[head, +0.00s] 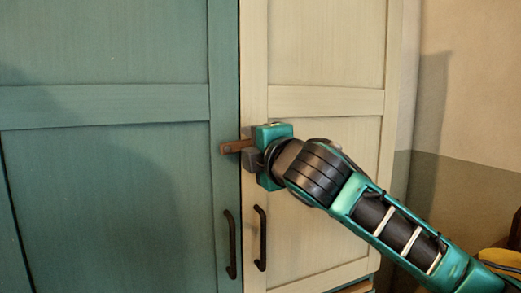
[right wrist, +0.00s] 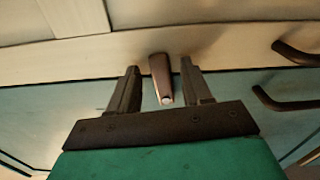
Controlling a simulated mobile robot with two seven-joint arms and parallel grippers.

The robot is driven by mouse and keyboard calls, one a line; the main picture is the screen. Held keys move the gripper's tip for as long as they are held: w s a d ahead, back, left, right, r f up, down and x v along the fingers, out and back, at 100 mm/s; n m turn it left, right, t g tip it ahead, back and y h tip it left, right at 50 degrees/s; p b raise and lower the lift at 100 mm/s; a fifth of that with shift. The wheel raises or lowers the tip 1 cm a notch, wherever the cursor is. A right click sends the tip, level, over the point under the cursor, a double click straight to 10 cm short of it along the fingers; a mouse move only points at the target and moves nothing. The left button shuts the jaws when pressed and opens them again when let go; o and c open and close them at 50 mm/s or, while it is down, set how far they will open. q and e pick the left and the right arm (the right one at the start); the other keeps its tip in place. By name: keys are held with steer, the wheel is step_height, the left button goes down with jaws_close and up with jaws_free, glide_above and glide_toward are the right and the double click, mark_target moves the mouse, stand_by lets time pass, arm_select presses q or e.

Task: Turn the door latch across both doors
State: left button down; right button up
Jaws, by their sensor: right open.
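The brown door latch (head: 230,147) lies nearly level across the seam, its left end over the teal left door (head: 105,190). Its right part is hidden behind my right gripper (head: 248,153), which is in front of the cream right door (head: 320,190). In the right wrist view the latch (right wrist: 161,82) sits between the two fingers of my right gripper (right wrist: 159,68), with a gap on each side. The gripper is open, around the latch and not clamped on it. My left gripper is not in view.
Two dark vertical handles, one on the teal door (head: 230,245) and one on the cream door (head: 261,238), are below the latch. A beige and grey-green wall (head: 465,120) is at the right. The space before the teal door is clear.

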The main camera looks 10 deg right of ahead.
steer(key=b+v, duration=0.1)
steer(key=v, duration=1.1)
steer(key=shift+s, duration=0.35)
steer(key=shift+d, duration=0.1)
steer(key=w+d+f+m+g, duration=0.15)
steer(key=f+m, duration=0.45)
steer(key=f, duration=0.9)
steer(key=w+f+m+g, duration=0.2)
steer(key=f+m, duration=0.4)
steer(key=f, duration=0.9)
steer(key=s+d+f+m+g+h, duration=0.1)
steer(key=s+d+f+m, duration=0.3)
steer(key=s+f, duration=0.5)
steer(key=s+d+f+m+g+h, duration=0.2)
steer(key=s+d+f+m, duration=0.2)
steer(key=s+f, duration=0.5)
step_height(320, 180, down, 7)
steer(key=shift+s+h, duration=0.3)
steer(key=shift+s, duration=0.05)
